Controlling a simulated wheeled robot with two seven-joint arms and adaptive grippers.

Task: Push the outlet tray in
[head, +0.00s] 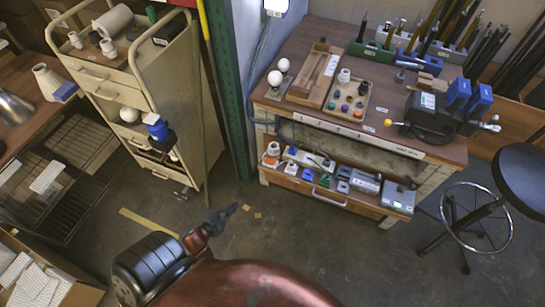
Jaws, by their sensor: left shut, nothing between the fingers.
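The outlet tray (352,204) is a wide wooden tray low in the workbench at centre right. It stands out past the bench top's front edge, with a handle on its front. Several outlets, switches and grey boxes lie in it. My left gripper (236,208) is shut and empty, low over the floor, left of the tray and nearer to me. It is apart from the tray, with its fingertips pointing right. My right gripper is not in view.
The workbench top (438,150) bears tools, a vise (435,115) and bulbs. A black stool (525,180) stands at the right. A cream cart (150,85) and a green post (228,90) stand at the left. The floor before the tray is clear.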

